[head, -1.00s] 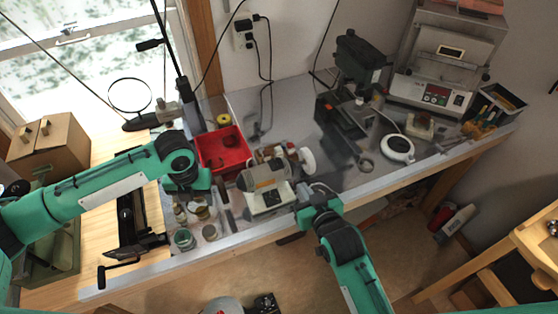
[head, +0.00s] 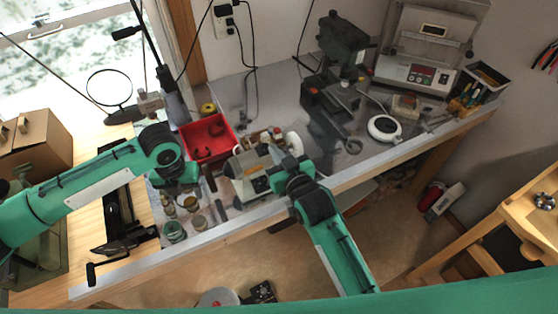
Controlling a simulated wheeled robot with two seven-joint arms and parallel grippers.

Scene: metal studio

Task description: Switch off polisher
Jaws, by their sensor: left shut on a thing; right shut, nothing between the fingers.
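The polisher (head: 246,165), a beige bench machine with a white wheel (head: 294,142) at its right, stands near the bench's front edge. Its pale front panel (head: 260,185) faces me; its switch is too small to make out. My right gripper (head: 276,180) is shut and empty, at the right end of that panel and partly covering it. I cannot tell whether it touches. My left gripper (head: 183,189) points down, left of the polisher, above the small jars. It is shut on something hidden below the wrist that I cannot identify.
A red bin (head: 232,143) stands behind and left of the polisher. Several jars (head: 174,232) stand at the front left. A dark drill-like machine (head: 338,95), a round white device (head: 384,128) and a grey control unit (head: 420,72) are to the right. A wooden stand (head: 530,215) is at far right.

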